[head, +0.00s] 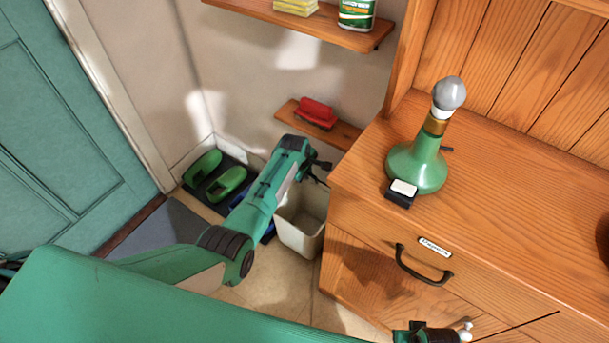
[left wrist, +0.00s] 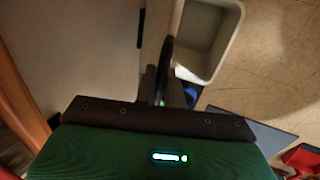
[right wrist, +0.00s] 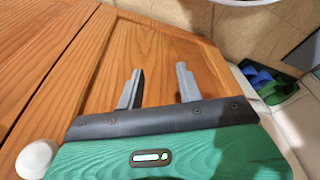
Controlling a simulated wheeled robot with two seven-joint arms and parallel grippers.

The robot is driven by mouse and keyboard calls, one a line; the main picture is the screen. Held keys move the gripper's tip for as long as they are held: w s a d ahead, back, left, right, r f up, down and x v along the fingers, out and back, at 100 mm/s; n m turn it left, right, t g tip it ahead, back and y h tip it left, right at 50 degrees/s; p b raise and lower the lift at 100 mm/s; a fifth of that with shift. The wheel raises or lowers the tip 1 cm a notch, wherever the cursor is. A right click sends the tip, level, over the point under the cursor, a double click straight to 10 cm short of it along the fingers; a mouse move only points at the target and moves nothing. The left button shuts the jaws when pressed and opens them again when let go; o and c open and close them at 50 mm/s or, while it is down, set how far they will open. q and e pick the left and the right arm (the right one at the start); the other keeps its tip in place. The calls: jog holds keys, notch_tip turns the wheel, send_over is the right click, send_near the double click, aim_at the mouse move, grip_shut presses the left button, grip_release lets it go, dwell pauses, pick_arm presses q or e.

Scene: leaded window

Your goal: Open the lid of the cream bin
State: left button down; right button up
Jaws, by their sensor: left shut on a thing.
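The cream bin (head: 300,232) stands on the floor between the wall and the wooden cabinet. Its mouth is uncovered and I see down inside it; it also shows in the left wrist view (left wrist: 207,42). My left gripper (head: 320,172) is above the bin's back edge, close to the wall. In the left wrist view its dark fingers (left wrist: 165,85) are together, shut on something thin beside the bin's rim. This seems to be the lid, raised and nearly edge-on; most of it is hidden. My right gripper (right wrist: 158,88) is open and empty near the cabinet.
A low shelf (head: 345,134) with a red brush (head: 316,113) is on the wall above. Green clogs (head: 228,183) lie on a dark tray to the left.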

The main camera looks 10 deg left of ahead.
pick_arm(q)
jog(key=shift+w+d+r, duration=0.2)
jog(key=shift+w+r, duration=0.05)
jog(key=shift+w, duration=0.2)
jog(key=shift+w+d+r, duration=0.25)
jog(key=shift+w, duration=0.35)
jog(key=shift+w+d+r+b, duration=0.15)
jog(key=shift+w+b, duration=0.1)
jog(key=shift+w, duration=0.15)
jog(key=shift+w+d+r+b, duration=0.1)
jog(key=shift+w+r+b, duration=0.1)
jog(key=shift+w, duration=0.15)
pick_arm(e)
jog(key=shift+w+r, duration=0.35)
jog(key=shift+r, duration=0.55)
jog(key=shift+s, duration=0.1)
pick_arm(q)
jog(key=c, duration=1.6)
grip_release()
jog(key=shift+c, duration=0.2)
pick_arm(e)
jog(key=shift+s+d, duration=0.1)
